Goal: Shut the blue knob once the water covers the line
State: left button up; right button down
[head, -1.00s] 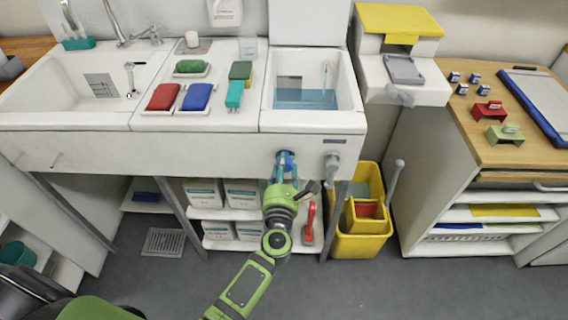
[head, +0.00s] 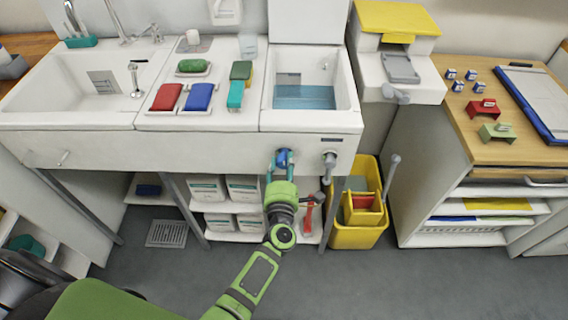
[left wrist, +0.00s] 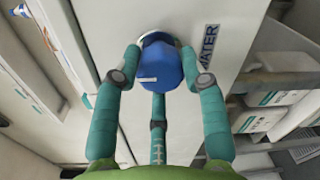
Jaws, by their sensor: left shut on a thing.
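The blue knob (head: 283,158) is on the sink unit's front panel, below the small right basin (head: 353,92). My left gripper (head: 280,168) is shut on it from below. In the left wrist view its teal fingers (left wrist: 163,72) stand around the blue knob (left wrist: 158,66), which has a short white mark and is beside a "WATER" label (left wrist: 208,48). Blue water (head: 305,97) lies in the right basin, with a small grey plate on the back wall above its surface. I cannot make out the line. My right gripper is out of view.
A second, grey knob (head: 329,160) is just right of the blue one. A yellow bucket (head: 356,236) stands on the floor to the right. White boxes (head: 207,188) fill the shelf below.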

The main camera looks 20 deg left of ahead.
pick_arm(q)
jog(key=shift+s+a+f, duration=0.1)
jog(key=shift+s+f, duration=0.05)
jog(key=shift+f, duration=0.15)
jog(key=o, duration=1.1)
jog(key=shift+o, duration=0.2)
jog(key=shift+r, duration=0.1)
jog(key=v, duration=1.2)
